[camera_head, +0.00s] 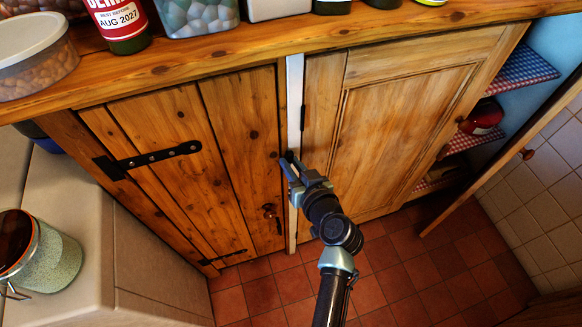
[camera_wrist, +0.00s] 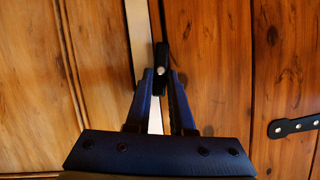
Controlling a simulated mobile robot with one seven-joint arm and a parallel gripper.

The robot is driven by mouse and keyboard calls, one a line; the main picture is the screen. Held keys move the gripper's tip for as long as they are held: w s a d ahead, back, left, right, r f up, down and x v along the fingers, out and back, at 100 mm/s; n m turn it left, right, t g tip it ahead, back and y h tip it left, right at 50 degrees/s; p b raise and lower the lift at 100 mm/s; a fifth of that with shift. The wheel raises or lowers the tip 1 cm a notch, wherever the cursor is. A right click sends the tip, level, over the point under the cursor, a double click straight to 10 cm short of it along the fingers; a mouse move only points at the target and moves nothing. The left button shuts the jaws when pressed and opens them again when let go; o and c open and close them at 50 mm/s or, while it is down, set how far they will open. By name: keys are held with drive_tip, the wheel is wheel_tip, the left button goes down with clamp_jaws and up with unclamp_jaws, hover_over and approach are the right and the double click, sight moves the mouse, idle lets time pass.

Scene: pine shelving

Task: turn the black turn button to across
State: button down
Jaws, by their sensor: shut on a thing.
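The black turn button (camera_wrist: 161,54) shows in the wrist view as a short dark bar with a bright screw head. It lies roughly lengthwise along the pale post (camera_wrist: 142,45), at the post's edge by the plank door (camera_wrist: 205,60). My gripper (camera_wrist: 162,78) has a finger on each side of the button and is shut on it. In the head view my gripper (camera_head: 289,166) reaches the white post (camera_head: 294,100) between the two doors; there the button is mostly hidden by the fingers and cannot be made out clearly.
The plank door (camera_head: 225,130) with black strap hinges (camera_head: 150,158) is left of the post. The panelled door (camera_head: 400,120) is right of it. Both look closed. A wooden counter (camera_head: 200,62) with jars and tubs overhangs above. Tiled floor (camera_head: 285,290) lies below.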

drive_tip(key=m+b, duration=0.1)
drive_tip(key=m+y+b, duration=0.1)
drive_tip(key=b, duration=0.1)
drive_tip(key=shift+d+f+y, duration=0.3)
drive_tip(key=shift+f, duration=0.1)
drive_tip(key=shift+w+d+f+m+t+y+b, duration=0.15)
drive_tip(key=shift+m+y+b, duration=0.6)
drive_tip(key=shift+m+b, duration=0.75)
drive_tip(key=shift+s+d+f+m+t+y+b, duration=0.2)
drive_tip(key=shift+m+y+b, duration=0.6)
drive_tip(key=shift+m+b, duration=0.7)
drive_tip(key=shift+w+f+m+t+y+b, duration=0.1)
drive_tip(key=shift+w+m+t+y+b, duration=0.15)
drive_tip(key=shift+m+y+b, duration=1.2)
drive_tip(key=shift+m+h+p, duration=0.3)
drive_tip(key=shift+m+h, duration=0.35)
drive_tip(key=shift+h, duration=0.05)
drive_tip(key=c, duration=0.8)
unclamp_jaws()
